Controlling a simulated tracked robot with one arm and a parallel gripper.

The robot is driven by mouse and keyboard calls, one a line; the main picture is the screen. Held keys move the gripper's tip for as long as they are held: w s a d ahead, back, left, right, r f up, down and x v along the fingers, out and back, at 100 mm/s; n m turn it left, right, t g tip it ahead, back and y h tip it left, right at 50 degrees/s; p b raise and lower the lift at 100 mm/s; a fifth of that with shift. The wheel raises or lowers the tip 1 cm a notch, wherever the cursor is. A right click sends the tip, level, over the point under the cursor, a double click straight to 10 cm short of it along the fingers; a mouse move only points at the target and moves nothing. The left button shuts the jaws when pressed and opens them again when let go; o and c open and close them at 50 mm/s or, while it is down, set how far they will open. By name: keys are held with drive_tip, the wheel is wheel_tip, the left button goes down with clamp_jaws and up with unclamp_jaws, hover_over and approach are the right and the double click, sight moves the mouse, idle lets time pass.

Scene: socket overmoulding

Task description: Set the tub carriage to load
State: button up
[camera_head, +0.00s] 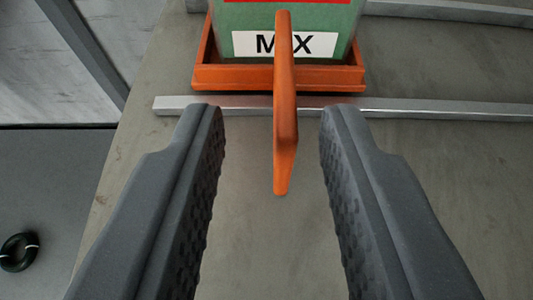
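The tub carriage (230,78) is an orange tray at the top centre. It bears a green tub (338,17) with a white label reading MIX, partly hidden by the handle. An orange upright handle (285,100) stands out from the carriage toward me. My gripper (270,125) is open, with one dark grey finger on each side of the handle's near end. There is a visible gap between each finger and the handle, and neither finger appears to touch it. The tub's top is cut off by the picture edge.
A metal rail (440,110) runs across in front of the carriage, and another rail (450,12) runs behind it. The grey bench top (130,165) ends at the left. A coiled black cable or ring (19,252) lies on the dark surface at lower left.

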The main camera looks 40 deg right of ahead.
drive_tip(key=v, duration=0.7)
drive_tip(key=shift+s+a+b, duration=0.2)
drive_tip(key=shift+a+b, duration=0.2)
drive_tip(key=shift+b, duration=0.05)
drive_tip(key=shift+r, duration=0.1)
